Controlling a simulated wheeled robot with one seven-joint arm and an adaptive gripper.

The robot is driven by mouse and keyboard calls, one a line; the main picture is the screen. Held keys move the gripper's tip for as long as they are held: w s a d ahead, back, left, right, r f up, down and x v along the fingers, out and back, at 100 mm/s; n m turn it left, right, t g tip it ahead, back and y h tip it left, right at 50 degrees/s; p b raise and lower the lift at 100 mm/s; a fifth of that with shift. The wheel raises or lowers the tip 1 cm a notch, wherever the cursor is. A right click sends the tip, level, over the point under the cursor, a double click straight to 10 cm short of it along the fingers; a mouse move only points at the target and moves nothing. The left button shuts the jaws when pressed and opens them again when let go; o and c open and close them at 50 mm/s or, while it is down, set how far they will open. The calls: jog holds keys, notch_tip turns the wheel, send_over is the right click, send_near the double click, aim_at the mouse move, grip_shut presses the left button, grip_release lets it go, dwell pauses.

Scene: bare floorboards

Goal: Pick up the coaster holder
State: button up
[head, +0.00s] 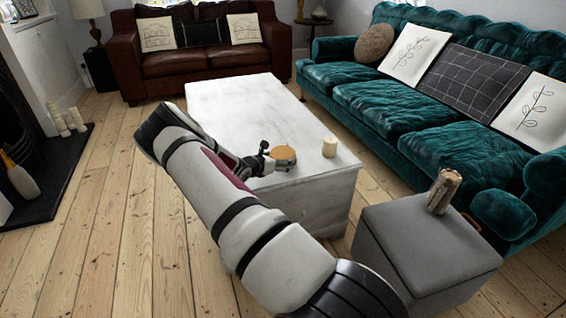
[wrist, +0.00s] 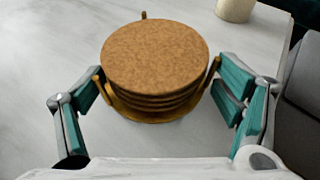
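My gripper (wrist: 165,98) is open, with one teal-padded finger to the left of the holder and one to the right. Gaps show between the fingers and the holder. In the head view my gripper (head: 266,160) is at the holder, partly hidden by my arm.
The white table (head: 235,100) has a cream candle (head: 329,146) to the right of the holder. A grey ottoman (head: 425,245) with a wooden-looking piece (head: 443,190) stands at the right front. A teal sofa (head: 420,125) lines the right side. Floorboards at left are clear.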

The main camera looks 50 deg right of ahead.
jog(key=c, duration=1.1)
jog(key=shift+o, duration=0.2)
jog(key=shift+r, duration=0.1)
